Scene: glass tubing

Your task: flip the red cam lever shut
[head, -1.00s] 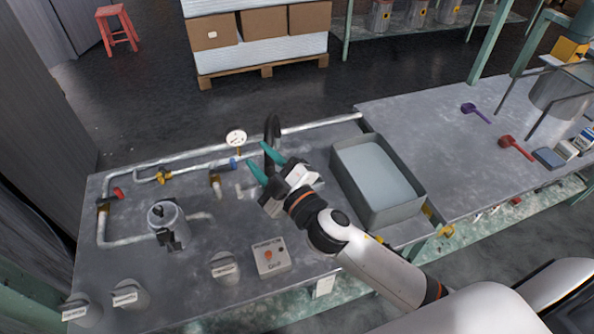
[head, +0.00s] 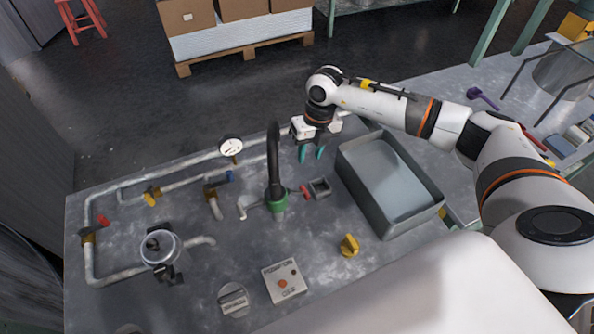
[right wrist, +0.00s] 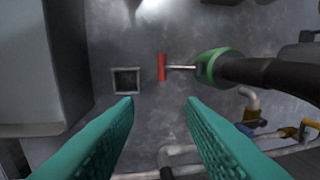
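The cam lever shows a red grip (head: 305,191) on a thin metal arm, sticking out to the right of a green coupling (head: 276,203) with a thick black hose (head: 274,150) rising from it. In the right wrist view the red lever (right wrist: 161,67) lies beyond the fingertips, its metal arm running to the green coupling (right wrist: 215,66). My right gripper (head: 311,154) is open and empty, behind the lever, teal fingers pointing down. The right wrist view shows the open gap between its fingers (right wrist: 160,104). The fingers do not touch the lever. My left gripper is not in view.
A small square socket (head: 320,187) sits right of the lever. A grey basin (head: 437,208) stands farther right. Pipes, a gauge (head: 231,147) and a yellow knob (head: 349,245) surround the coupling. Another red handle (head: 103,221) is at the far left. A button box (head: 284,283) is in front.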

